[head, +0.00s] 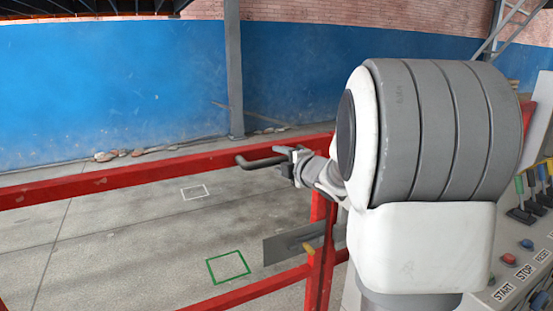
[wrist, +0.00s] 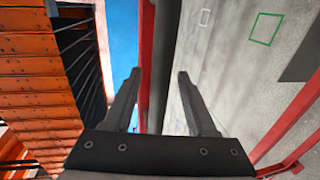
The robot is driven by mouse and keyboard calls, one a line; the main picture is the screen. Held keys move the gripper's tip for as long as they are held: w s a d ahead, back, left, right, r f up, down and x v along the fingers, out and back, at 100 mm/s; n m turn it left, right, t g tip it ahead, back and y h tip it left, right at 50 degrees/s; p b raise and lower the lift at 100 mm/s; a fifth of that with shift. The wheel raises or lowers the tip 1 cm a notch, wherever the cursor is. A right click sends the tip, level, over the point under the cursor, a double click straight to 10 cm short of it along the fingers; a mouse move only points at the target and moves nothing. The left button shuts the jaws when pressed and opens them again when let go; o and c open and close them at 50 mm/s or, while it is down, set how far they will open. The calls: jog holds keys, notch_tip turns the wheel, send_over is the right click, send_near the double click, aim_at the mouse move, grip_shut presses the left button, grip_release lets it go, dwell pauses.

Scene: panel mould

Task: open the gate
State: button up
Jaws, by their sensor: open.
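The gate is a red barred frame, with a top rail (head: 100,181), a lower rail (head: 250,289) and an upright post (head: 318,260). A small yellow piece (head: 308,248) sits on the post beside a flat grey plate (head: 285,243). My gripper (head: 257,154) is open at the top rail. In the wrist view, a red bar (wrist: 147,45) runs between the spread fingers of my gripper (wrist: 158,74), nearer the left finger. I cannot tell whether a finger touches it. My arm hides the right part of the gate.
A panel with levers (head: 524,205) and labelled buttons (head: 508,259) stands at the right. Bare concrete floor (head: 120,240) lies beyond the gate, with a green square outline (head: 228,267) and a white one (head: 195,192). A blue wall (head: 110,90) and grey column (head: 234,70) stand behind.

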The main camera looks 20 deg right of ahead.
dwell(0.3)
grip_shut()
dwell(1.3)
